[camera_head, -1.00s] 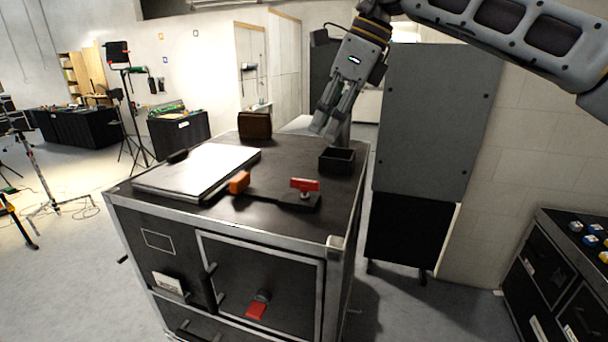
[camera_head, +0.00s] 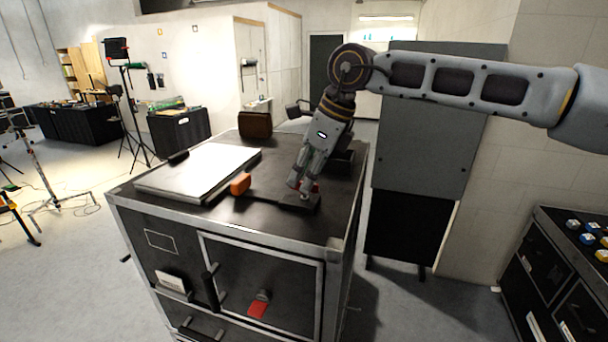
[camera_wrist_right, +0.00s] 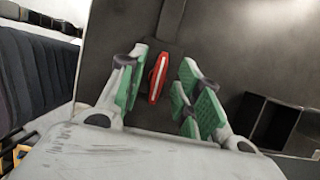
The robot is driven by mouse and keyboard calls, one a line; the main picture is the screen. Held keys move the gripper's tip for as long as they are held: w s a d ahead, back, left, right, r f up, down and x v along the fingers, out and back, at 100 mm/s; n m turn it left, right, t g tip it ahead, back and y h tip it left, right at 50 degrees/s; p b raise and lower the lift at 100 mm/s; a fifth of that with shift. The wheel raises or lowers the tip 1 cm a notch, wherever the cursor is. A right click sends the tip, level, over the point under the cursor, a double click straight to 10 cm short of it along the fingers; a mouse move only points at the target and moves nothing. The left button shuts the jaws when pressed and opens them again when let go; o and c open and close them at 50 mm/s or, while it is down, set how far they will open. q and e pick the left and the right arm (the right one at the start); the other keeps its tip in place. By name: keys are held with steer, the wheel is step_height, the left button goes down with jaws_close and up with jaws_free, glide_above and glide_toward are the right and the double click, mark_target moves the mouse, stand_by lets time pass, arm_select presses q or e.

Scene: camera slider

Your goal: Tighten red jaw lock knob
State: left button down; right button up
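The red jaw lock knob (camera_head: 316,187) sits on a black clamp base (camera_head: 299,202) on top of the dark cabinet; my fingers hide most of it in the head view. In the right wrist view the knob (camera_wrist_right: 158,78) is a narrow red bar with a pale stripe. My right gripper (camera_head: 299,186) points down at the knob. In the wrist view its green-padded fingers (camera_wrist_right: 165,92) are spread on either side of the knob, with a gap on both sides. I cannot tell how far above it they are. My left gripper is not in view.
An orange block (camera_head: 240,184) is at the left end of the clamp's bar. A silver laptop-like slab (camera_head: 200,172) lies left of it. A brown case (camera_head: 255,125) stands at the back. A black open box (camera_wrist_right: 275,124) is right of the gripper.

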steer(key=shift+a+f, duration=0.15)
steer(key=shift+f, duration=0.3)
steer(key=shift+c, duration=0.3)
jaws_close()
steer(key=shift+w, duration=0.1)
